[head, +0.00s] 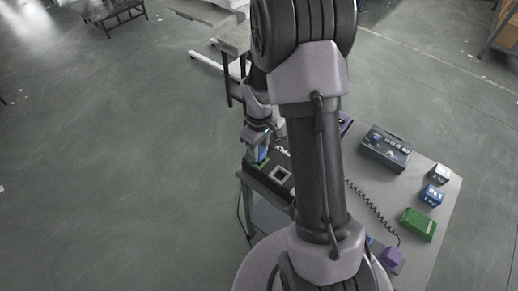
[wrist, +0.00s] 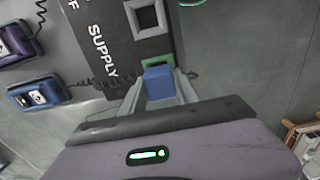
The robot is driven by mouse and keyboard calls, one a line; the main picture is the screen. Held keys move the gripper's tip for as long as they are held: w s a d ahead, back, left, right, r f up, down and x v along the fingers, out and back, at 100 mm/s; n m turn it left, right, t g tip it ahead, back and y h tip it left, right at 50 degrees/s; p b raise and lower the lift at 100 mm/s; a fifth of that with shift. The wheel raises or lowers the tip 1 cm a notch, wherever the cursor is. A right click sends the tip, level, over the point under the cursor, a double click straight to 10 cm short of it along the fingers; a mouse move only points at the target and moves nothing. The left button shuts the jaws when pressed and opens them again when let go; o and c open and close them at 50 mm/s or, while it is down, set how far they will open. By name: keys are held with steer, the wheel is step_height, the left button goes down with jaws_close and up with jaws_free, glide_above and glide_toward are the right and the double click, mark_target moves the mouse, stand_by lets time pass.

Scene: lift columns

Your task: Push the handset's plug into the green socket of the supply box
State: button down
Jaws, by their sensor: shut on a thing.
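My gripper (wrist: 160,90) is shut on a blue plug (wrist: 158,82), which sits between its two fingers. The green socket (wrist: 154,62) shows as a green frame at the edge of the black supply box (wrist: 105,20), directly beyond the plug. The plug overlaps the socket's near edge in the wrist view; I cannot tell whether it is inside or just above it. A blue handset (wrist: 38,93) lies left, with a coiled cord running towards the plug. In the head view, my gripper (head: 258,138) holds the blue plug (head: 262,153) over the left end of the supply box (head: 269,184).
A grey-framed socket (wrist: 147,17) is on the same box. A purple handset (wrist: 14,42) lies beyond the blue one. The table (head: 440,215) also bears a dark box (head: 385,148), a green box (head: 418,225) and a small blue box (head: 432,195). My arm hides the table's middle.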

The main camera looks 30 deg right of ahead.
mark_target(259, 149)
steer(key=shift+f+b, duration=0.8)
steer(key=shift+f, duration=0.25)
stand_by(0.4)
steer(key=c, duration=0.7)
jaws_free()
steer(key=shift+o, duration=0.2)
steer(key=shift+r, duration=0.1)
step_height(259, 149, up, 7)
steer(key=p, duration=0.5)
steer(key=shift+p, duration=0.3)
